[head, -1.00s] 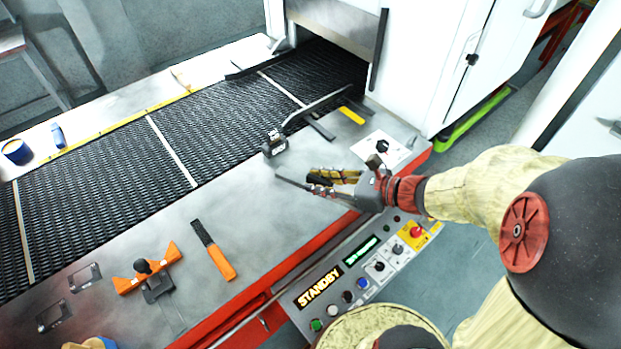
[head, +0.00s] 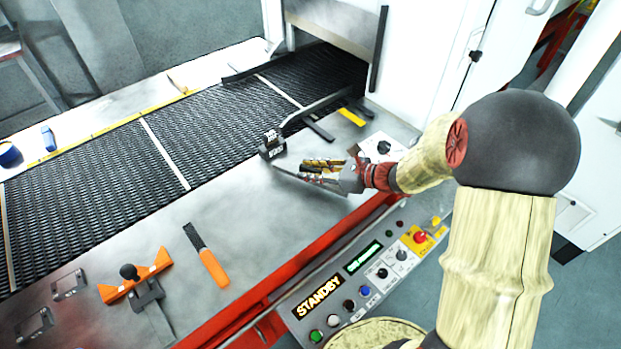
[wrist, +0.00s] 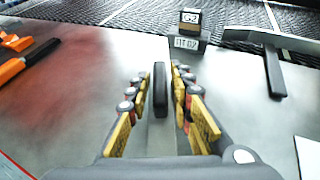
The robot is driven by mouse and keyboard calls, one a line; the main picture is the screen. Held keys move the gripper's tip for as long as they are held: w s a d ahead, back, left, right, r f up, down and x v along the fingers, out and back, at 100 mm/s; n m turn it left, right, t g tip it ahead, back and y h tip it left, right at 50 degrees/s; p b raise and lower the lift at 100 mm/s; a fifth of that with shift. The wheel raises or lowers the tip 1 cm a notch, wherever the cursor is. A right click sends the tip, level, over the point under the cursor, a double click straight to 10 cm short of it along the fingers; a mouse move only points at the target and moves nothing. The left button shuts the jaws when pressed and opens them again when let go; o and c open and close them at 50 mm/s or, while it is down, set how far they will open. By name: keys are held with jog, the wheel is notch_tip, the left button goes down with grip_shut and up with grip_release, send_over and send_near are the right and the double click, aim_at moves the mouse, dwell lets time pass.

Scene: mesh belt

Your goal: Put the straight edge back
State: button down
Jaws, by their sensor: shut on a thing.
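My gripper (head: 322,168) is low over the steel deck beside the belt, its yellow-padded fingers closed around a thin bar. In the wrist view, a black grip (wrist: 160,90) on a grey strip stands between the fingers (wrist: 160,105). The labelled block (wrist: 189,42) is straight ahead, apart from the fingertips. I cannot tell whether the bar touches the deck or the block.
The mesh belt (head: 105,165) runs behind the deck into the housing. An orange-handled tool (head: 207,256) and an orange fixture with a black knob (head: 135,282) lie to the left. A control panel (head: 360,278) is along the front. Bare deck (head: 235,200) lies between.

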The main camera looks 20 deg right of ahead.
jog(key=shift+f, duration=1)
jog(key=shift+b, duration=0.3)
jog(key=shift+f, duration=0.15)
jog(key=c, duration=1.6)
grip_release()
jog(key=shift+s, duration=0.1)
